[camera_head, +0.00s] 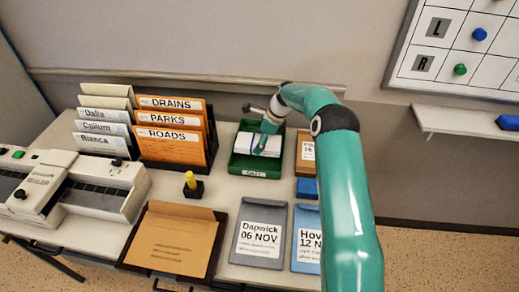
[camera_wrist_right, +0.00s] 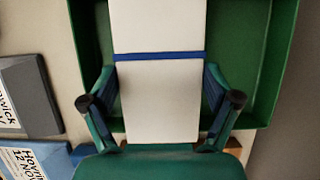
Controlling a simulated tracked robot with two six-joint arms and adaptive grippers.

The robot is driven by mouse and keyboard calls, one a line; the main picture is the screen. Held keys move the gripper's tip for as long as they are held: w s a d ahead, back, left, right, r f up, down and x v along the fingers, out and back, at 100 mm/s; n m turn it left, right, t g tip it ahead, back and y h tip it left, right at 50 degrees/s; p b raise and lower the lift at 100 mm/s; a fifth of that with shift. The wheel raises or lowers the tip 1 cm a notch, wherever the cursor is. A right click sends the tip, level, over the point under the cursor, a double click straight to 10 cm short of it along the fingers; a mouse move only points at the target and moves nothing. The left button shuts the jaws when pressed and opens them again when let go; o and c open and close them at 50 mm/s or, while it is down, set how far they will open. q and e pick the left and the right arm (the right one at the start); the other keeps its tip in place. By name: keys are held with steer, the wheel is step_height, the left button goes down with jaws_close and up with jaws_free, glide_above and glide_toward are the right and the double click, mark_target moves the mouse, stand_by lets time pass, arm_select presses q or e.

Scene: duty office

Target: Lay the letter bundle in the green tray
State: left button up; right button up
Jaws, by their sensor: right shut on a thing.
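The letter bundle (camera_head: 270,146) is a white stack with a blue band around it, and it shows large in the right wrist view (camera_wrist_right: 160,95). My right gripper (camera_head: 262,143) is shut on it, with one finger along each long side. The bundle is over or inside the green tray (camera_head: 236,164), within its walls as the head view shows it. I cannot tell whether it touches the tray floor. The tray also fills much of the right wrist view (camera_wrist_right: 245,60). My wrist and fingers hide part of the bundle. My left gripper is not in view.
Orange folders (camera_head: 172,138) and white name files (camera_head: 102,128) stand left of the tray. A yellow-handled stamp (camera_head: 191,185), an open brown folder (camera_head: 172,240) and grey and blue dated folders (camera_head: 261,236) lie in front. A small brown box (camera_head: 306,150) is close on the right.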

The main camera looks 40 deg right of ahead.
steer(key=shift+f, duration=2.25)
steer(key=shift+f, duration=0.1)
steer(key=o, duration=1)
steer(key=shift+c, duration=0.2)
steer(key=b+v, duration=0.1)
steer(key=v, duration=1.1)
